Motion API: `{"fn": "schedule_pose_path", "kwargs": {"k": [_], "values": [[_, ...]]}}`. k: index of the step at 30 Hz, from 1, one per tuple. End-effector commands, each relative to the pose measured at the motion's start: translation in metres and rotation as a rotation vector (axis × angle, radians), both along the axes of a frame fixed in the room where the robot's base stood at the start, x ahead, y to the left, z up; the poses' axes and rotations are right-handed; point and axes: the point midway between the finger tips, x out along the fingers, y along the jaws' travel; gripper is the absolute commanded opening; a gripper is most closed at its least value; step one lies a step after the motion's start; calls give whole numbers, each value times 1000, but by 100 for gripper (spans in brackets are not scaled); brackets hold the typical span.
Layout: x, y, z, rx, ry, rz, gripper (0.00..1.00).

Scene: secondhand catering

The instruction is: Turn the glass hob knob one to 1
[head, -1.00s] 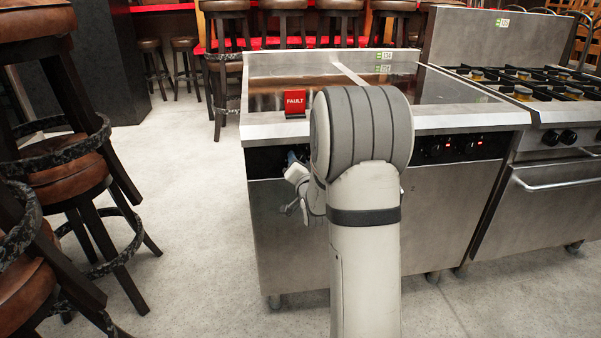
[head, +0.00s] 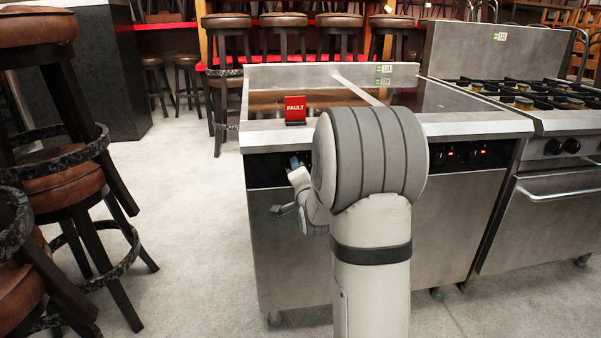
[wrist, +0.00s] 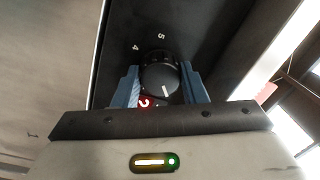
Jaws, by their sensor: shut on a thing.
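The glass hob (head: 440,96) is a steel unit with a dark glass top and a black front control strip. In the wrist view a round black knob (wrist: 158,76) with a pale pointer line sits between the two blue fingers of my gripper (wrist: 160,88), which is shut on it. The pointer aims toward the lower right of the picture. The marks 4 and 5 show above the knob, and a red lit sign glows at its lower left. In the head view my gripper (head: 294,162) is at the left part of the strip; my arm hides part of the strip.
A red FAULT sign (head: 295,110) stands on the hob's front left edge. Two more knobs (head: 454,156) with red lights show right of my arm. A gas range (head: 560,130) adjoins on the right. Bar stools (head: 70,170) stand at the left, with clear floor between.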

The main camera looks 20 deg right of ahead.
Motion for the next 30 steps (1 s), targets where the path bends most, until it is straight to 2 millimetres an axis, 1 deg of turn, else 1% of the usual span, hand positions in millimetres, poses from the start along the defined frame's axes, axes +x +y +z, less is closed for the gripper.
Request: {"fn": "schedule_pose_path", "kwargs": {"k": [5,6,9,16,19,27,30], "values": [[0,-1,1,-1,-1,-2,16],[0,-1,1,-1,-1,-2,40],[0,-1,1,-1,0,-1,48],[-1,0,0,-2,0,-1,48],[-8,1,1,-2,0,-1,48],[-52,12,-1,-2,1,-1,48],[-65,15,-2,-2,1,-1,48]]}}
